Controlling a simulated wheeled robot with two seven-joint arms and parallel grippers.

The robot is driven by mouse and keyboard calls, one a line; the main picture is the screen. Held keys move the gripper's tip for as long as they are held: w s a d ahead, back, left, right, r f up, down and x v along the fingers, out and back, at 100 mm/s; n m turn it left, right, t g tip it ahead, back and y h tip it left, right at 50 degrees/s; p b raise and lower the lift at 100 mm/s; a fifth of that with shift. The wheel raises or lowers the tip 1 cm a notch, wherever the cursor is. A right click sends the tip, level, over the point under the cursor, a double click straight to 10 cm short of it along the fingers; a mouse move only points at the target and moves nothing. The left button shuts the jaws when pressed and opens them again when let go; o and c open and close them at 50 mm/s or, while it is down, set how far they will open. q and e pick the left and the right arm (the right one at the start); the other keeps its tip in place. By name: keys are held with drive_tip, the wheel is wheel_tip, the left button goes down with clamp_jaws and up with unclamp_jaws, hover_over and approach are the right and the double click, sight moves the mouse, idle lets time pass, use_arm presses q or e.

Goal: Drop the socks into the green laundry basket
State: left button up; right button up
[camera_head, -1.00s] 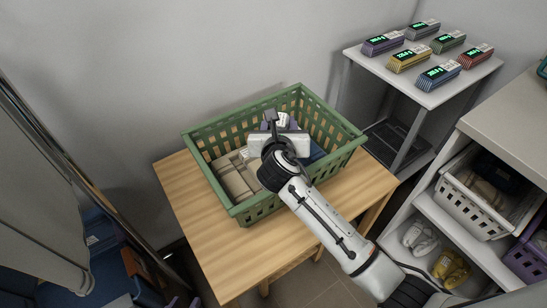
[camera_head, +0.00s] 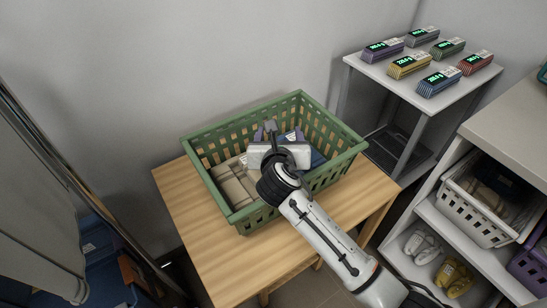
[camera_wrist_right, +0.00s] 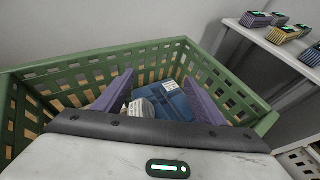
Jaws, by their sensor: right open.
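The green laundry basket (camera_head: 205,187) stands on a wooden table. My right gripper (camera_head: 277,133) is over and partly inside it; its purple fingers show wide apart and open in the right wrist view (camera_wrist_right: 160,90). Between and beyond the fingers, inside the basket, lie a small pale item (camera_wrist_right: 141,107) and a folded blue cloth (camera_wrist_right: 176,104) with a white label. The pale item may be the socks; I cannot tell for certain. Folded beige cloth (camera_head: 236,184) lies in the basket's left part. My gripper hides part of the contents. My left gripper is not in view.
A small table (camera_head: 437,105) with several labelled striped boxes stands behind right. Shelves at right hold a white basket (camera_head: 482,215), a pale pair (camera_head: 422,246) and a yellow pair (camera_head: 452,278). The wooden table's left part (camera_head: 185,207) is clear.

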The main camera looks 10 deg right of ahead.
drive_tip(key=p+v, duration=0.1)
drive_tip(key=v, duration=0.8)
drive_tip(key=shift+s+f, duration=0.1)
